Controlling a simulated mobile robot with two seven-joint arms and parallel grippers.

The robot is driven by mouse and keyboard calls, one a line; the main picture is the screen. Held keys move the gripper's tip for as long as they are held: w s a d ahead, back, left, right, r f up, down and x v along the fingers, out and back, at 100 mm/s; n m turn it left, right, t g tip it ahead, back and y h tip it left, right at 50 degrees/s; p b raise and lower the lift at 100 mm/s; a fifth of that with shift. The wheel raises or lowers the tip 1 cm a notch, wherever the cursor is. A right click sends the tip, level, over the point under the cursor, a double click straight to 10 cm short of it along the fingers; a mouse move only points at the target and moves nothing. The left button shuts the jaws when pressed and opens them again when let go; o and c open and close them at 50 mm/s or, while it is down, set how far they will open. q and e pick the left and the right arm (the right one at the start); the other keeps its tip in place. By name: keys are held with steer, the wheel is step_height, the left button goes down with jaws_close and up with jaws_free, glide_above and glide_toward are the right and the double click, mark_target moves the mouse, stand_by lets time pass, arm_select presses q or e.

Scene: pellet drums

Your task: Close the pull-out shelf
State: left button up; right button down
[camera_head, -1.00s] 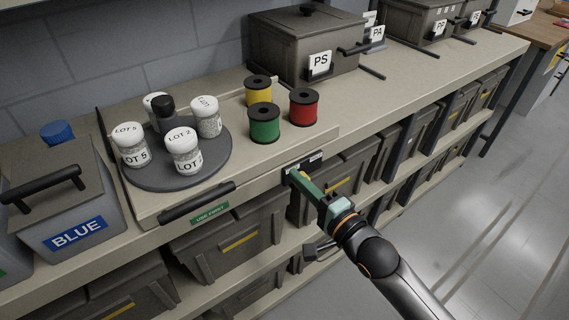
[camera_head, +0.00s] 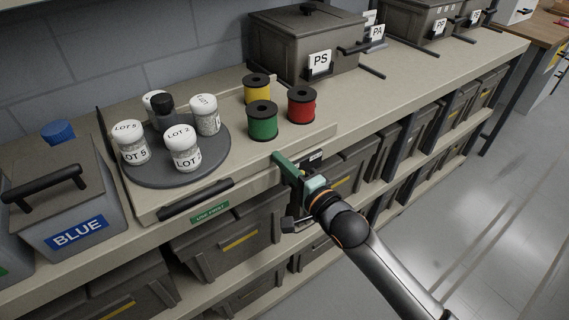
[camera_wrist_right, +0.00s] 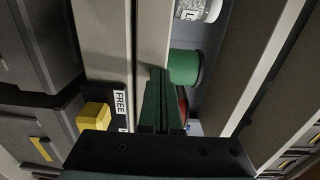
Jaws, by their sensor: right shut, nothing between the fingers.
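The pull-out shelf (camera_head: 243,163) is a beige board sticking out over the front of the bench, with a dark handle (camera_head: 196,199) on its front. It carries a grey turntable (camera_head: 218,160) with several white lot jars and a dark bottle. Green (camera_head: 262,121), red (camera_head: 301,105) and yellow (camera_head: 256,89) spools stand on it too. My right gripper (camera_head: 279,159) is shut and empty, its tips at the shelf's front right of the handle; exact contact is hard to tell. The wrist view shows the closed fingers (camera_wrist_right: 160,75) over the shelf edge by the green spool (camera_wrist_right: 185,67). My left gripper is out of view.
A grey bin labelled BLUE (camera_head: 75,235) stands left of the shelf. A dark PS box (camera_head: 290,50) stands behind right. A black label holder (camera_head: 313,160) is near my gripper. Grey bins (camera_head: 235,240) fill the level below. Open floor lies at right.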

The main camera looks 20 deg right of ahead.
mark_target(264, 143)
steer(key=x, duration=0.7)
steer(key=shift+w+b, duration=0.2)
steer(key=shift+b, duration=0.1)
